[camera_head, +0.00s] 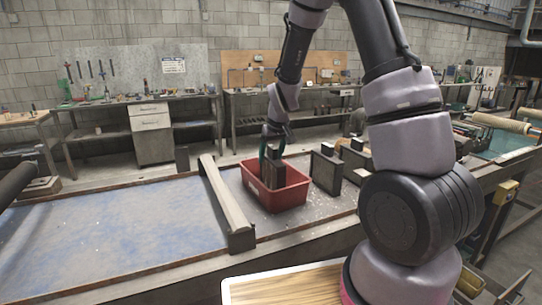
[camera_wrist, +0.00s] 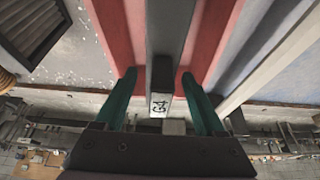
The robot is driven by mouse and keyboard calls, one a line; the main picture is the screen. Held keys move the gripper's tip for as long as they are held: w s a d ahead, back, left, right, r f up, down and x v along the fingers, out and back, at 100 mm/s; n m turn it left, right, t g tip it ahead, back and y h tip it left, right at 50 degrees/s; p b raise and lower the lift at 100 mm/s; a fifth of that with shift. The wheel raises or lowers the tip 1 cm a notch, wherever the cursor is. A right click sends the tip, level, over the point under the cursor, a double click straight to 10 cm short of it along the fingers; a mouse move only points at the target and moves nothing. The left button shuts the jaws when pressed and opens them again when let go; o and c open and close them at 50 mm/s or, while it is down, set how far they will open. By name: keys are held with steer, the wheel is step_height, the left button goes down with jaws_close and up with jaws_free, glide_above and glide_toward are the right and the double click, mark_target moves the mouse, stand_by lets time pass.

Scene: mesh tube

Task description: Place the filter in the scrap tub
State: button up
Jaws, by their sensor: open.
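The red scrap tub (camera_head: 290,196) stands on the worktable; its red wall also shows in the wrist view (camera_wrist: 112,30). A dark, upright, block-like filter (camera_head: 273,172) stands in the tub, its top above the rim. In the wrist view the filter (camera_wrist: 162,75) is a narrow dark bar with a light label at its near end. My gripper (camera_wrist: 161,96) is open, its green fingers on either side of the filter with gaps visible. In the head view my gripper (camera_head: 271,150) reaches down over the tub. The filter's lower part is hidden by the tub wall.
Another dark-framed panel (camera_head: 326,170) stands just right of the tub, with more dark blocks (camera_head: 356,160) behind it. A long pale metal bar (camera_head: 226,200) lies left of the tub. The blue-stained table surface (camera_head: 110,235) farther left is clear. A wooden-topped tray (camera_head: 285,288) is in front.

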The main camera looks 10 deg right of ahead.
steer(key=s+d+r+m+t+y, duration=0.1)
steer(key=s+d+r+m, duration=0.1)
steer(key=s+r, duration=0.75)
steer(key=s+d+r+m, duration=0.1)
steer(key=s+d+r, duration=0.35)
steer(key=r, duration=0.85)
steer(key=s+r+m+t, duration=0.1)
steer(key=s+r+m, duration=0.2)
steer(key=s, duration=1.1)
steer(key=shift+a+r+t, duration=0.35)
steer(key=shift+r+t, duration=0.05)
steer(key=shift+r, duration=0.05)
steer(key=shift+s, duration=0.1)
steer(key=o, duration=0.4)
